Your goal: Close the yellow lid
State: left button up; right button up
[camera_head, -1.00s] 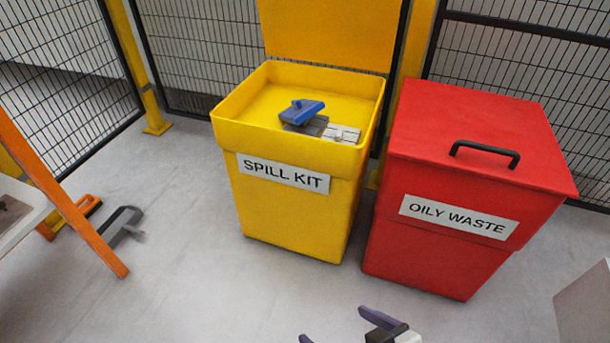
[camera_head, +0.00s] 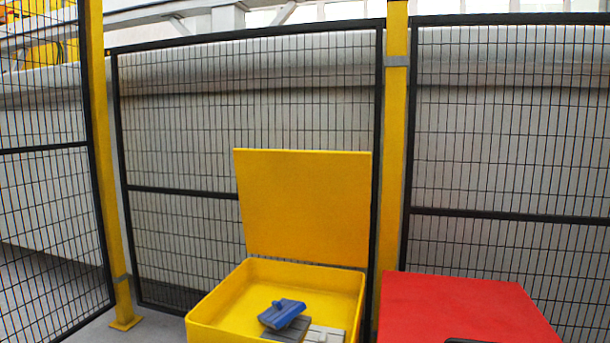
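The yellow lid (camera_head: 305,208) stands upright, open, at the back edge of the yellow spill kit bin (camera_head: 228,297). The bin's open top shows a blue object (camera_head: 283,314) and a grey and white item (camera_head: 325,333) inside. The bin's front and label are below the picture. Neither of my grippers is in the picture now.
A red bin (camera_head: 455,305) with a closed top stands right of the yellow bin, with a narrow gap between. Black mesh fence panels (camera_head: 180,140) with yellow posts (camera_head: 394,130) stand close behind both bins. A little grey floor shows at lower left.

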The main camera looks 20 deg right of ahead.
aim_at(310, 206)
jog(key=u, duration=0.5)
jog(key=i, duration=1.2)
jog(key=z, duration=0.6)
